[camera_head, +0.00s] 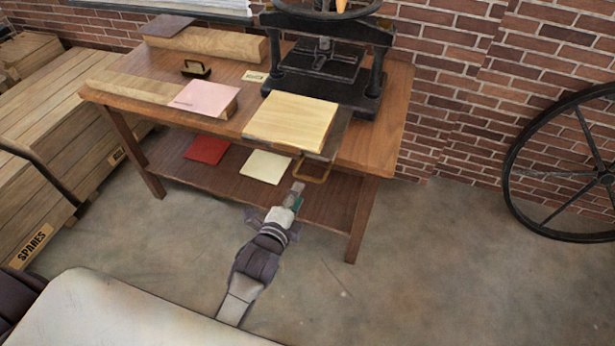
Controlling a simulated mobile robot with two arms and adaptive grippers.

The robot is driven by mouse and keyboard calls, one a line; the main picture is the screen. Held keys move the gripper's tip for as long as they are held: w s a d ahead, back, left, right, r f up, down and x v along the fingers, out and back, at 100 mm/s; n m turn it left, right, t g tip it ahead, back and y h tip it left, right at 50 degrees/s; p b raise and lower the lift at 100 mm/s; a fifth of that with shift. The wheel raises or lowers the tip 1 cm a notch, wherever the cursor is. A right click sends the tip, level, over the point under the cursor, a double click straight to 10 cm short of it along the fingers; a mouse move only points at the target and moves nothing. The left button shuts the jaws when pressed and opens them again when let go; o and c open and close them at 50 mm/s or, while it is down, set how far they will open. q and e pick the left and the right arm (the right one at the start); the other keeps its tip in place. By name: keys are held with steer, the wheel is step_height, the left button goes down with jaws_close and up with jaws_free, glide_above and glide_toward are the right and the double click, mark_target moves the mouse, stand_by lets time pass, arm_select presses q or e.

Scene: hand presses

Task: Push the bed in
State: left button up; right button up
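The black hand press (322,62) stands at the back right of the wooden table. Its dark bed (338,138) sticks out toward me past the table's front edge, with a pale wooden board (292,121) lying on it. A brass-coloured loop handle (312,171) hangs at the bed's front end. My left gripper (298,188) is just below and left of this handle, its tips pointing up at it. The view is too small to tell whether its fingers are open or whether they touch the handle. My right gripper is not in view.
A red sheet (206,149) and a cream sheet (265,166) lie on the lower shelf. A spoked wheel (512,175) leans at right. Floor is clear around the arm.

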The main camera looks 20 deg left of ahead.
mark_target(307, 178)
arm_select(q)
steer(key=x, duration=0.8)
steer(key=shift+w, duration=0.1)
jaws_close()
